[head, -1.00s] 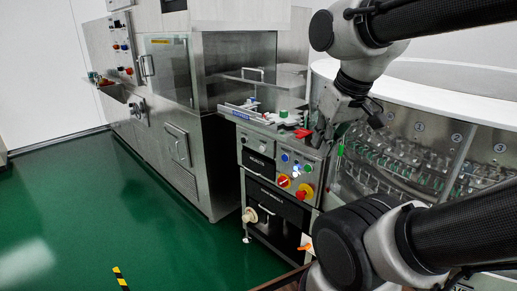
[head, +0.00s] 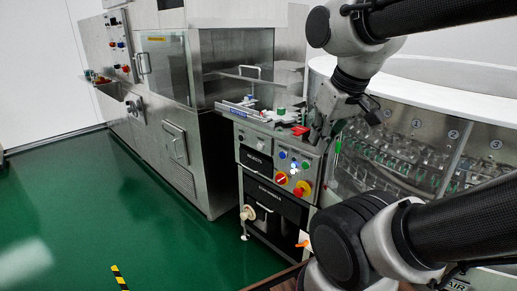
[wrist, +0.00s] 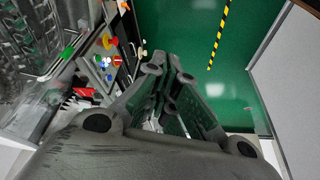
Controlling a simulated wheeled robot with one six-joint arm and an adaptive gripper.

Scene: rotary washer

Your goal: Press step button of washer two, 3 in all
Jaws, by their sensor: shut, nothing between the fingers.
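A steel control panel (head: 264,147) stands near the middle of the head view, on the front of a machine beside a round glass-sided carousel. It bears blue, green and white buttons, a red-and-yellow knob (head: 282,178) and a red stop button (head: 300,190). Labels are too small to read, so I cannot tell which is the step button or which machine is washer two. My gripper (head: 318,136) is shut and empty, near the panel's upper right corner. In the wrist view my gripper (wrist: 172,62) points up the picture, with the panel's lit white button (wrist: 105,61) to its left.
The carousel (head: 420,165) full of small glass vials is close on the right. A taller steel machine (head: 165,150) with its own buttons (head: 120,45) stands at the left. Green floor (head: 70,220) is clear in front, with a yellow-black strip (head: 119,277).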

